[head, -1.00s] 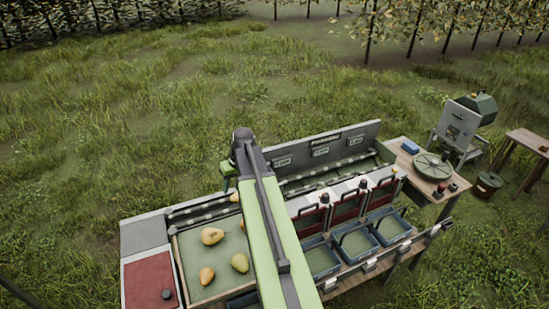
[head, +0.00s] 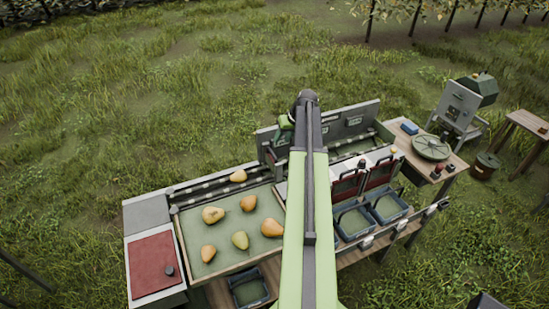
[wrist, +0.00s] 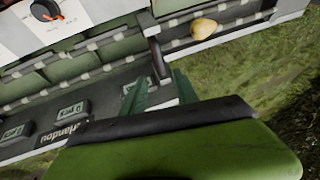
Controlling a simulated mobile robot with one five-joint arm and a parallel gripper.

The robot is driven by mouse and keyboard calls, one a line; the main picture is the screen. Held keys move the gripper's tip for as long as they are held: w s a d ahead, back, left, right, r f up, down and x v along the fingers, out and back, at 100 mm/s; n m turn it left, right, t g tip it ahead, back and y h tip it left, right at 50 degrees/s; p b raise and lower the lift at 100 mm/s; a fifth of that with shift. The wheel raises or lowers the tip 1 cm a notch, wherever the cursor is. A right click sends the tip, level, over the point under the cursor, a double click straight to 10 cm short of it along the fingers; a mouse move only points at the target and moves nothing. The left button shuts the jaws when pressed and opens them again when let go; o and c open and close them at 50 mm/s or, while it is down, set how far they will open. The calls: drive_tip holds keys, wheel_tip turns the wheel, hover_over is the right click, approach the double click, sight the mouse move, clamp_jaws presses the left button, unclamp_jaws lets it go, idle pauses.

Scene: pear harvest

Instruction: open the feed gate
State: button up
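The feed gate appears to be the dark upright bar (wrist: 159,60) across the roller lane in the wrist view, just beyond my fingers. My gripper (wrist: 160,94) shows two green fingers spread apart, with the bar's near end in line with the gap between them. I cannot tell whether they touch it. A yellow pear (wrist: 204,28) lies on the rollers to the right of the bar; it also shows in the head view (head: 238,176). In the head view my gripper (head: 282,135) is over the lane by the back panel, partly hidden by my arm.
A green-lined tray (head: 190,262) with several pears stands at the left front, beside a red panel (head: 152,262). Blue bins (head: 388,207) line the front right. A side table with a round green lid (head: 431,148) stands at the right.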

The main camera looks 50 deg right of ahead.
sight(273, 153)
drive_tip(key=b+x, duration=0.9)
drive_tip(key=x, duration=0.2)
drive_tip(key=shift+w+f, duration=0.15)
drive_tip(key=shift+f, duration=0.15)
drive_tip(key=shift+r, duration=0.1)
drive_tip(key=shift+c, duration=0.2)
clamp_jaws()
idle(0.4)
